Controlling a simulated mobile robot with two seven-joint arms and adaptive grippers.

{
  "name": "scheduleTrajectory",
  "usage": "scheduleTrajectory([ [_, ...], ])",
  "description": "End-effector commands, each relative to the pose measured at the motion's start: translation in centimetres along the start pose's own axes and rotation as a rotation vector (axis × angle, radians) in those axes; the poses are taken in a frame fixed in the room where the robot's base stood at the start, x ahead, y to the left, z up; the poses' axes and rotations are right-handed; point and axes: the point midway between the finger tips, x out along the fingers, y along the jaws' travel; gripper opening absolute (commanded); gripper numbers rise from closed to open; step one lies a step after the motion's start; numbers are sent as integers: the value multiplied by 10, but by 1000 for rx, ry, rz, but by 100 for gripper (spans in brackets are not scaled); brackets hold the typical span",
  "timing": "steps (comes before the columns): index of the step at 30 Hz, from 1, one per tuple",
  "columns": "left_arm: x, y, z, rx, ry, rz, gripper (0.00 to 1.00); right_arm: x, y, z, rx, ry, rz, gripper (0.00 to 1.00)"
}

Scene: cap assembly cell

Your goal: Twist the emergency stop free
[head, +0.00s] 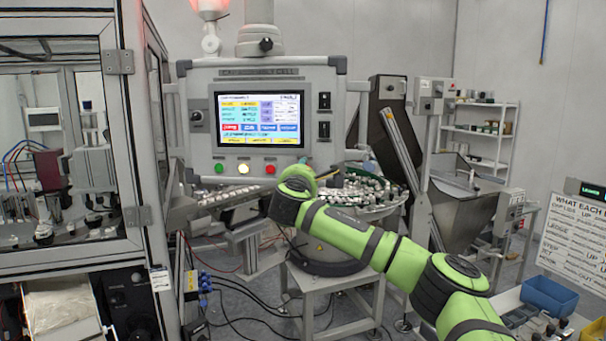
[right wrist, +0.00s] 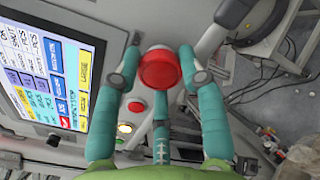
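The emergency stop (right wrist: 160,69) is a round red mushroom button, seen in the right wrist view. My right gripper (right wrist: 160,55) has teal fingers, one on each side of the button and a third below it. The fingers are spread, with narrow gaps to the red head; I see no clear contact. In the head view my right gripper (head: 297,184) is at the lower right corner of the control panel (head: 334,102), and the emergency stop is hidden behind it. My left gripper is not in view.
The panel has a lit screen (head: 259,119), and green, white and red buttons (head: 270,169) in a row beside my gripper. A round bowl feeder (head: 377,210) stands behind my arm. A glass-walled cell (head: 60,130) is at left. Blue bins (head: 549,296) are at lower right.

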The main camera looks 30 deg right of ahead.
Motion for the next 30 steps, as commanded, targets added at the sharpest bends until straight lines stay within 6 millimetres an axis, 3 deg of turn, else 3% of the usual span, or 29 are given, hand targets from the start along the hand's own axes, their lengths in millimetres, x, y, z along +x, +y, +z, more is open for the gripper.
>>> scheduleTrajectory([
  [11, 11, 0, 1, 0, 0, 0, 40, 0, -2, -5, 87, 5, -2, 8],
  [30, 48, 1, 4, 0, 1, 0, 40, 0, -2, -5, 556, 5, -4, 8],
])
